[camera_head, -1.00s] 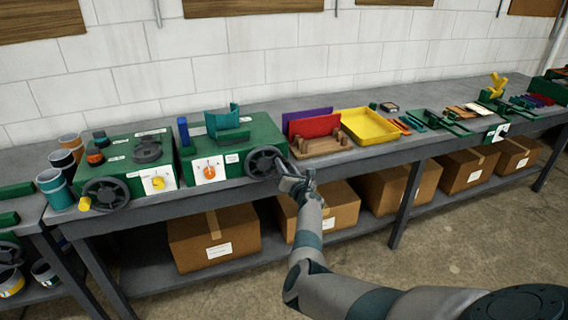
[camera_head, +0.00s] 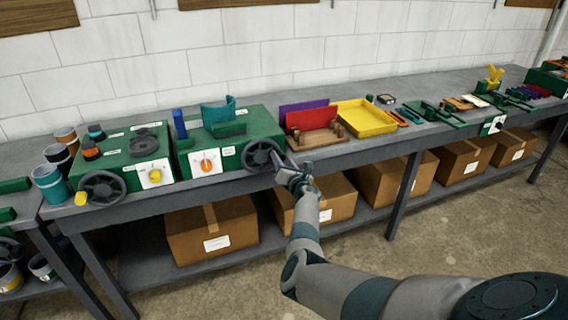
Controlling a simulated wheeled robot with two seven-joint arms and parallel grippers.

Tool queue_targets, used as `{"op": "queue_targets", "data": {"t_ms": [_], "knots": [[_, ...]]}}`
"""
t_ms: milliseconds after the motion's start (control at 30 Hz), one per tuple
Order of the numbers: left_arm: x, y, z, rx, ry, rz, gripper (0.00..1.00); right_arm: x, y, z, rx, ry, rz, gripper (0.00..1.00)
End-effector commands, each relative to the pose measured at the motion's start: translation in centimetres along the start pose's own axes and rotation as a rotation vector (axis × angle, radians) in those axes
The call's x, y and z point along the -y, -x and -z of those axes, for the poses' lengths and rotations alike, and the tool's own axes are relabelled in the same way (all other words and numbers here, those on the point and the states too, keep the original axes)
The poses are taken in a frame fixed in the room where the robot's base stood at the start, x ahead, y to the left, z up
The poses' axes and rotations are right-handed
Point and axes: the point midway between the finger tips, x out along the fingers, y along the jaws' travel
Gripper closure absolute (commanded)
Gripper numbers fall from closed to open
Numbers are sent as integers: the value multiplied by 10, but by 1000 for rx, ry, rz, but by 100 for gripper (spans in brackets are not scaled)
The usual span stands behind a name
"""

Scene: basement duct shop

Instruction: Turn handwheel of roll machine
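Two green machines stand side by side on the grey bench. The right one (camera_head: 232,157), with a teal curved sheet (camera_head: 218,112) and a blue upright post on top, looks like the roll machine. Its dark handwheel (camera_head: 262,155) is on the front right, beside an orange dial on a white plate. My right gripper (camera_head: 283,166) is at the right edge of this handwheel, its fingertips overlapping or very near the rim. I cannot tell whether they touch it, or whether the fingers are open or shut. My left gripper is not in view.
The left green machine (camera_head: 122,170) has a handwheel (camera_head: 102,188) with a yellow knob. A wooden rack (camera_head: 318,139) holding red and purple sheets and a yellow tray (camera_head: 366,118) stand to the right. Cardboard boxes (camera_head: 211,228) sit on the shelf below. Cups stand at the left.

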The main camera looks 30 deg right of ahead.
Motion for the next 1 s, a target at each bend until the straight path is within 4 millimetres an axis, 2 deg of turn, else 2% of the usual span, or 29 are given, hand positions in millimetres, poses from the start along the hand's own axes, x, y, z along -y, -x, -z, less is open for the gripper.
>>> {"op": "queue_targets", "data": {"t_ms": [167, 367, 633, 1000], "knots": [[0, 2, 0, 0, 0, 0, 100, 0, 5, 0, -1, 1, 0, 66], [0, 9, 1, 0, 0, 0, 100, 0, 21, 0, -1, 3, 2, 66], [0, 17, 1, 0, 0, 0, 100, 0, 60, 0, -1, 3, 2, 66], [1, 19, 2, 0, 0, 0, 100, 0, 122, 2, -1, 2, 1, 66]]}}
